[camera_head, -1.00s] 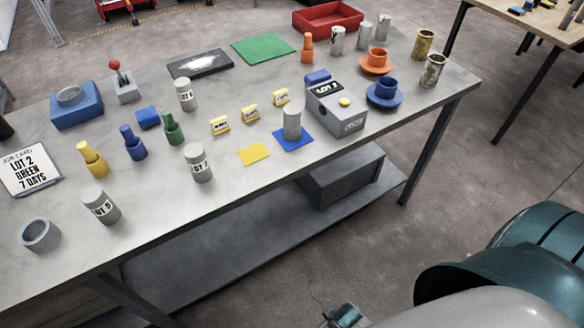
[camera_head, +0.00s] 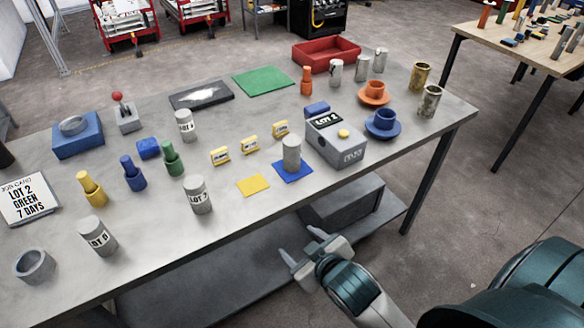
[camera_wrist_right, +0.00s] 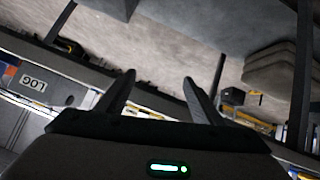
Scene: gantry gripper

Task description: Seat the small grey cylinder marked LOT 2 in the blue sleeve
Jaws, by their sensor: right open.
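Several small grey cylinders stand upright on the grey table. One (camera_head: 198,195) at front centre has a LOT label whose digit I cannot read surely; others stand at front left (camera_head: 98,236) and farther back (camera_head: 185,125). Another grey cylinder (camera_head: 291,153) stands on a blue square, with no label legible. A blue flanged cup (camera_head: 383,123), which looks like the blue sleeve, stands empty at the right. My right gripper (camera_head: 301,244) is open and empty, off the table's front edge; its spread fingers show in the right wrist view (camera_wrist_right: 159,78). My left gripper is out of view.
A grey box (camera_head: 336,142) with a LOT 2 display stands between the blue square and the blue cup. An orange flanged cup (camera_head: 374,93) is behind the blue cup. A job card (camera_head: 28,199) reads LOT 2, GREEN, 7 DAYS. The table's front right strip is clear.

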